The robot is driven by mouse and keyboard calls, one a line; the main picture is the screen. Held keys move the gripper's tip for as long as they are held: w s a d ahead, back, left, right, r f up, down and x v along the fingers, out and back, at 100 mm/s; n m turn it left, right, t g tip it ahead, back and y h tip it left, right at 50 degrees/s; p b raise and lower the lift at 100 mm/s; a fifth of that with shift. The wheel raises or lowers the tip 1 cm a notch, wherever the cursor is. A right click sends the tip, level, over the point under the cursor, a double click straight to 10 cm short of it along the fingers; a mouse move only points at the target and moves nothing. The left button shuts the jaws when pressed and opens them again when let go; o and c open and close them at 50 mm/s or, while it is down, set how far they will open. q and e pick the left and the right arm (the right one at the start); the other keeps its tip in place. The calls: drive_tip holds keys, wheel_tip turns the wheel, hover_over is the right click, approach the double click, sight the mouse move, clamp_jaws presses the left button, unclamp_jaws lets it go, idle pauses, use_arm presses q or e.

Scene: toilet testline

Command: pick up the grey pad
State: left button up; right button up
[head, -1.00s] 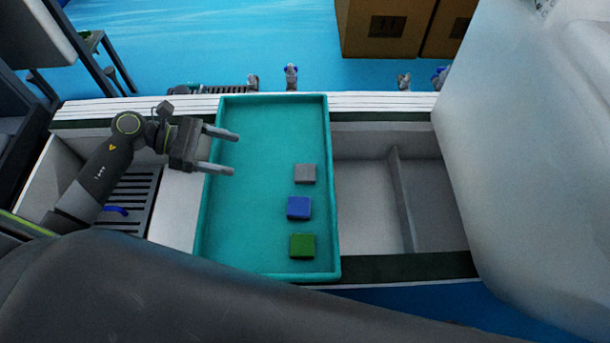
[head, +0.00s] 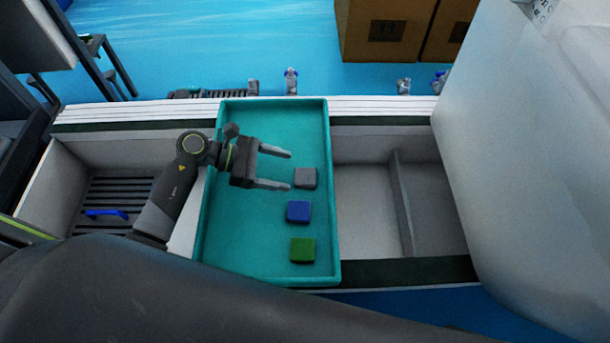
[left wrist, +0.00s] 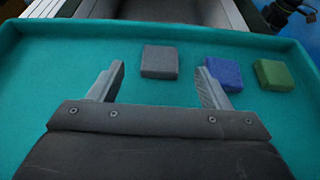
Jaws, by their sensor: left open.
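The grey pad (head: 306,178) lies flat in the teal tray (head: 232,240), the farthest of three pads in a row. It also shows in the left wrist view (left wrist: 160,61), ahead of the fingers and between their lines. My left gripper (head: 289,170) is open and empty over the tray, just left of the grey pad, its fingers pointing right. In the left wrist view my left gripper (left wrist: 160,82) has its fingers spread wide, the right one overlapping the blue pad's edge in the picture. My right gripper is not in view.
The blue pad (head: 298,212) and the green pad (head: 302,250) lie in the same tray, nearer to me. An empty divided bin (head: 365,205) is right of the tray. A slotted compartment with a blue item (head: 106,213) is on the left. A large white body (head: 530,170) stands at right.

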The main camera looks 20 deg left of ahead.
sight(305, 176)
use_arm(q)
drive_tip(key=x, duration=0.5)
drive_tip(key=shift+s+f, duration=0.1)
drive_tip(key=shift+f, duration=0.1)
drive_tip(key=shift+a, duration=0.1)
drive_tip(key=shift+c, duration=0.3)
drive_tip(key=c, duration=1)
